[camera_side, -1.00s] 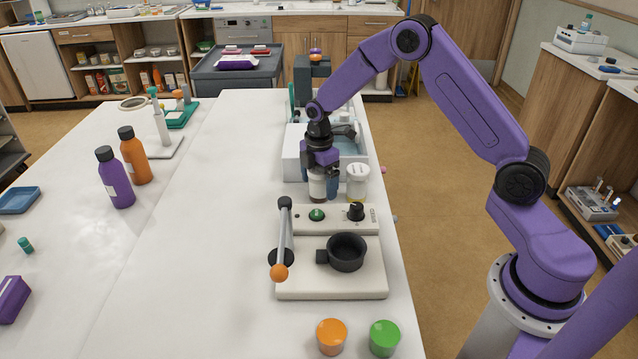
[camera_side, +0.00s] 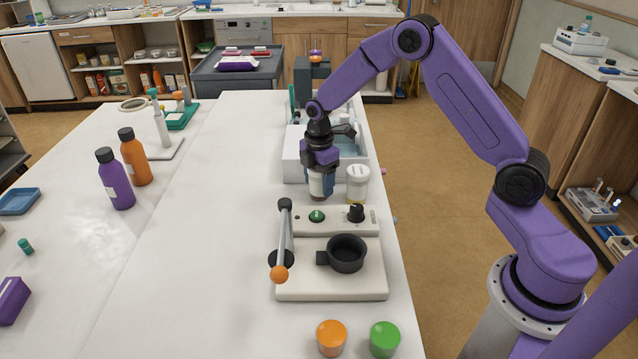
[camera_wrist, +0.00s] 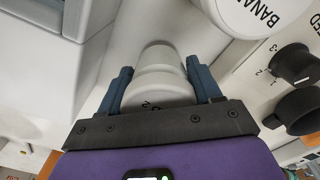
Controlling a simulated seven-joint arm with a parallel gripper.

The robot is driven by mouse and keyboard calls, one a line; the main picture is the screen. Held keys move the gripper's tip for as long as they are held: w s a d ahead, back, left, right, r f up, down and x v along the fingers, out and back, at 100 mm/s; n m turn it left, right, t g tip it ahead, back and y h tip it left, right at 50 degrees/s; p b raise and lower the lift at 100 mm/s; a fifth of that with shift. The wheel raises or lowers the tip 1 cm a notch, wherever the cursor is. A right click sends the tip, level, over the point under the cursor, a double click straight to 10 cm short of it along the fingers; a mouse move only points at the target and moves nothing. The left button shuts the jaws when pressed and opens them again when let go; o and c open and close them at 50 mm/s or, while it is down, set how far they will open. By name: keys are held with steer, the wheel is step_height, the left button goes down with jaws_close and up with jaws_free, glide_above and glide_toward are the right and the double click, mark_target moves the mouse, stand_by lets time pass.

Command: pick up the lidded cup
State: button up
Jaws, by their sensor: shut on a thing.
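A pale lidded cup (camera_side: 317,190) stands upright between the blue fingers of my gripper (camera_side: 322,182), just behind the white machine. In the side view the fingers hide part of it. In the wrist view the lidded cup (camera_wrist: 160,82) is seen from above, light grey with partly hidden dark lettering. My gripper (camera_wrist: 160,90) has one finger on each side of it and is shut on it. I cannot tell whether its base is touching the table.
A second white-lidded jar (camera_side: 358,184), lettered "BANA…" on its lid (camera_wrist: 255,12), stands close to the right. The machine (camera_side: 370,285) with its lever (camera_side: 284,240) and black pan (camera_side: 347,252) is in front.

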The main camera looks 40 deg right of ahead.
step_height(320, 180, up, 3)
steer(key=shift+f, duration=0.2)
steer(key=s+r, duration=0.4)
steer(key=r, duration=0.1)
steer(key=shift+s+r, duration=0.15)
steer(key=shift+s, duration=0.25)
steer(key=s+r, duration=0.1)
steer(key=s, duration=0.2)
steer(key=s+r, duration=0.1)
steer(key=s, duration=0.1)
steer(key=s+r, duration=0.2)
steer(key=s, duration=0.1)
steer(key=shift+s+a, duration=0.2)
steer(key=shift+s, duration=0.15)
steer(key=s+a+n, duration=0.4)
steer(key=s+a, duration=0.3)
steer(key=a, duration=0.5)
steer(key=shift+w+a+f, duration=0.1)
steer(key=shift+w+f, duration=0.05)
steer(key=shift+f, duration=3.95)
